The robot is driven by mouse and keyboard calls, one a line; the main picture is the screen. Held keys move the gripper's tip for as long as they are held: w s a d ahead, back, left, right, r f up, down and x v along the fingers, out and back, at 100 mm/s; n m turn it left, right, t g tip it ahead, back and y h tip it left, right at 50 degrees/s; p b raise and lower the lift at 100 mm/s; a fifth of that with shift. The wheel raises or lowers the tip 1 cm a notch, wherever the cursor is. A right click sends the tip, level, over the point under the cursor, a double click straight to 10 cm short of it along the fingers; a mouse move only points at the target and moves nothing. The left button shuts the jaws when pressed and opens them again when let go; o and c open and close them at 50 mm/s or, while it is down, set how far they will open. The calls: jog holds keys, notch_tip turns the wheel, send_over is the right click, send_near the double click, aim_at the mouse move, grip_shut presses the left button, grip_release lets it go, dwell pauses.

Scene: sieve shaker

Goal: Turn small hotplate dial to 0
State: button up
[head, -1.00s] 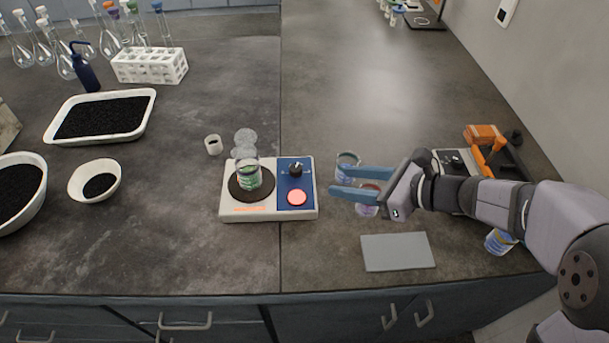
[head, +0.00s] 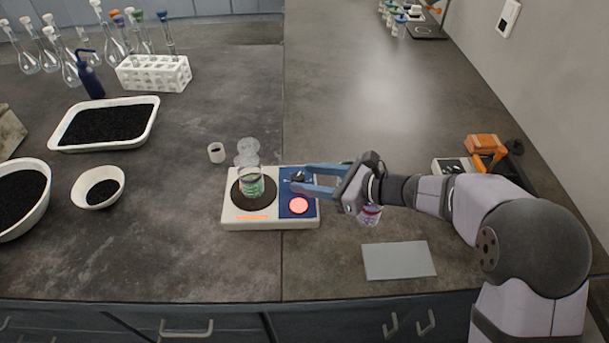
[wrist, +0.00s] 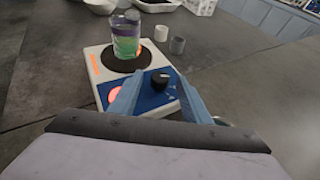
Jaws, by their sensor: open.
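The small hotplate (head: 232,219) is a white box with a round dark plate on its left and a blue panel on its right. Its black dial (head: 298,177) is on the blue panel, above a lit red round button (head: 299,205). An orange readout glows on the front. A glass beaker with green and purple bands (head: 251,184) stands on the dark plate. My gripper (head: 299,179) is open, its blue fingers reaching over the panel on either side of the dial. In the wrist view the dial (wrist: 160,78) shows between and beyond the fingertips, with no contact visible.
A beaker (head: 370,214) is partly hidden behind my gripper. A grey flat pad (head: 399,260) lies at the front right. Trays of black grains are at left.

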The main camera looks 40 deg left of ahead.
jog(key=shift+x, duration=0.95)
jog(key=c, duration=1)
jog(key=shift+w+r+n+g+p, duration=0.2)
jog(key=shift+n+g+p, duration=0.3)
jog(key=shift+g+p, duration=0.1)
jog(key=shift+c, duration=0.2)
jog(key=shift+w+a+n+g+h+p, duration=0.1)
jog(key=shift+n+g+h+p, duration=0.4)
jog(key=shift+n+g, duration=0.45)
jog(key=shift+f, duration=0.15)
jog(key=o, duration=1)
